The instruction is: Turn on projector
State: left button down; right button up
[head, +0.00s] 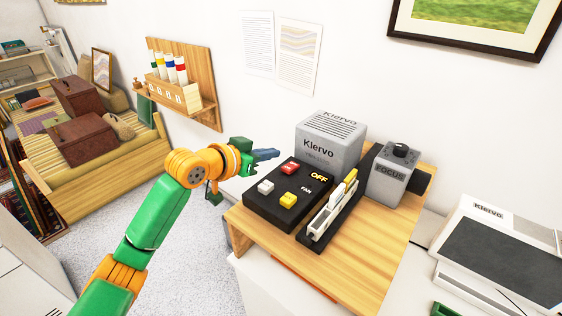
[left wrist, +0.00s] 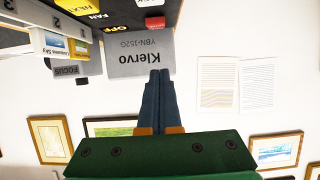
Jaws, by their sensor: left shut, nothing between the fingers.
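The grey Klervo projector (head: 331,142) stands on a wooden stand. Its black control panel (head: 266,213) carries a red button (head: 289,168) beside a yellow "OFF" label (head: 319,177), a white button (head: 266,187) and a yellow button (head: 288,199) near a "FAN" label. A slide holder and a grey "FOCUS" lens unit (head: 391,176) stand to its right. My left gripper (head: 268,154) is shut and empty, left of the projector and beyond the red button, apparently above the panel. In the left wrist view, its blue fingers (left wrist: 159,80) overlap the upside-down projector body (left wrist: 138,62).
A wooden rack (head: 182,90) hangs on the wall behind my left arm. A framed print (head: 475,25) and two paper sheets (head: 280,52) hang behind the projector. A white Klervo device (head: 505,260) stands on the right.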

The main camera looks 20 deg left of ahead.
pick_arm(q)
jog(key=p, duration=0.1)
send_over(282, 177)
jog(key=shift+w+d+f, duration=0.1)
jog(key=shift+w+f, duration=0.1)
jog(key=shift+f, duration=0.3)
jog(key=shift+w+d+f, duration=0.1)
jog(key=shift+w+f, duration=0.1)
jog(key=shift+f, duration=0.25)
jog(key=f, duration=0.3)
jog(key=shift+s+a+f+p, duration=0.2)
jog(key=shift+s+f+p, duration=0.1)
jog(key=shift+s+p, duration=0.1)
jog(key=shift+a+f, duration=0.1)
jog(key=shift+f, duration=0.15)
